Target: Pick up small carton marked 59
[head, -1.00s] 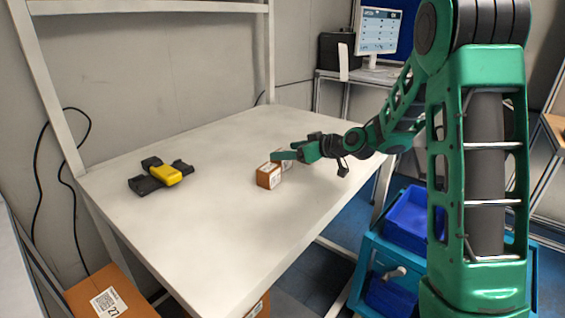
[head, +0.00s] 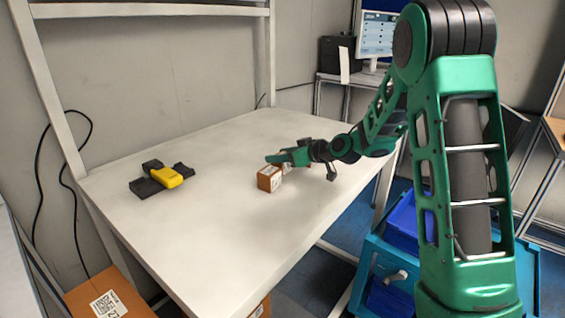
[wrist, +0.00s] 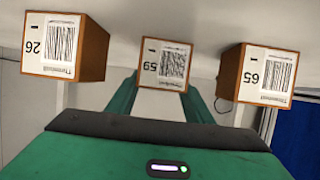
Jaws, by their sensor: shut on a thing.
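The small carton marked 59 (wrist: 163,65) is in the middle of the wrist view, brown with a white barcode label facing the camera. It sits between the two green fingers of my gripper (wrist: 158,95), which is shut on it. In the head view my gripper (head: 287,158) is low over the table among the small cartons. One brown carton (head: 268,179) shows below the fingers there; its number cannot be read. My gripper hides much of the rest of the group.
In the wrist view a carton marked 26 (wrist: 62,47) stands left and one marked 65 (wrist: 258,73) right, both close by. A yellow and black scanner (head: 166,176) lies on the white table (head: 200,235). Blue bins (head: 403,222) stand below, right.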

